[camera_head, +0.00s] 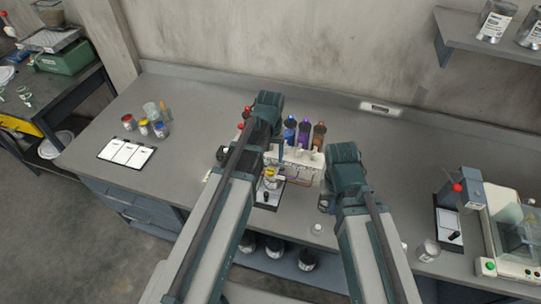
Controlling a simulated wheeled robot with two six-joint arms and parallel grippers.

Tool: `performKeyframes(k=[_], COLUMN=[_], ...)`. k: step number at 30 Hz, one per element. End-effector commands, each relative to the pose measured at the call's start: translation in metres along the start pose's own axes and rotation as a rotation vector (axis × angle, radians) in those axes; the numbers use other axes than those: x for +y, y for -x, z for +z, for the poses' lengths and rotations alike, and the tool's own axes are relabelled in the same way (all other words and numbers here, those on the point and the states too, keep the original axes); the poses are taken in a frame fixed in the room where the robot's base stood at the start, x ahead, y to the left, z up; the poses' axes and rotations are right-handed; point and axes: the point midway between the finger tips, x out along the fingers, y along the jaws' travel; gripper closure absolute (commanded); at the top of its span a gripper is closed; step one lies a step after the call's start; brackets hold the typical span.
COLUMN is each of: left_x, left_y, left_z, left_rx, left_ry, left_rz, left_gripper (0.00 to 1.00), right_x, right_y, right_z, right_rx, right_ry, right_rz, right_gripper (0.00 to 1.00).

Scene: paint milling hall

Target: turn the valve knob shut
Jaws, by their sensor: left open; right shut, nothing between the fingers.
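A pale dispenser (305,160) with dark, blue, purple and brown bottles stands at the middle of the bench. Small red knobs (246,112) show at its left end, partly behind my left arm. I cannot tell which is the valve knob or how it is turned. My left gripper (222,154) is beside the dispenser's left end, mostly hidden by its own arm, open. My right gripper (325,204) is low at the dispenser's front right, shut and empty. A yellow-banded jar (270,178) stands under the dispenser's front on a dark-and-white base (268,198).
A white-lidded jar (428,250) and a machine with a clear cover (515,235) stand at the right. The grey bench (195,105) is clear at back left.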

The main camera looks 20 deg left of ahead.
Motion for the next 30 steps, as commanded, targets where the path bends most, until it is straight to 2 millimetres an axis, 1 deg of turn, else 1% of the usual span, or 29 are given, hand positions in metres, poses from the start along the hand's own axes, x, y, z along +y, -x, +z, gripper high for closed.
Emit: performKeyframes(k=[1,6,9,13,16,25,26,28,29,30], left_x=[0.000,0.000,0.000,0.000,0.000,0.001,0.002,0.008,0.013,0.020], left_y=[0.017,0.043,0.057,0.067,0.069,0.067,0.065,0.053,0.046,0.035], left_z=[0.000,0.000,0.000,0.000,0.000,0.001,0.003,0.013,0.019,0.031], left_rx=[0.000,0.000,0.000,0.000,0.000,0.000,-0.001,-0.003,-0.004,-0.006], left_ry=[0.000,0.000,0.000,0.000,0.000,-0.002,-0.006,-0.033,-0.053,-0.086], left_rz=[0.000,0.000,0.000,0.000,0.000,0.000,-0.001,-0.006,-0.009,-0.016], left_gripper=[0.33,0.33,0.33,0.33,0.33,0.33,0.33,0.33,0.33,0.33], right_x=[0.002,0.004,0.005,0.006,0.006,0.006,0.006,0.005,0.004,0.003], right_y=[0.017,0.043,0.056,0.067,0.069,0.067,0.064,0.053,0.046,0.034], right_z=[0.001,0.003,0.003,0.004,0.004,0.004,0.004,0.003,0.003,0.002], right_rx=[0.000,0.000,0.000,-0.001,-0.001,-0.001,-0.001,-0.001,-0.001,-0.001], right_ry=[-0.002,-0.008,-0.009,-0.009,-0.009,-0.009,-0.009,-0.008,-0.008,-0.007], right_rz=[-0.001,-0.002,-0.002,-0.002,-0.002,-0.002,-0.002,-0.002,-0.002,-0.002], right_gripper=[1.00,1.00,1.00,1.00,1.00,1.00,1.00,1.00,1.00,1.00])
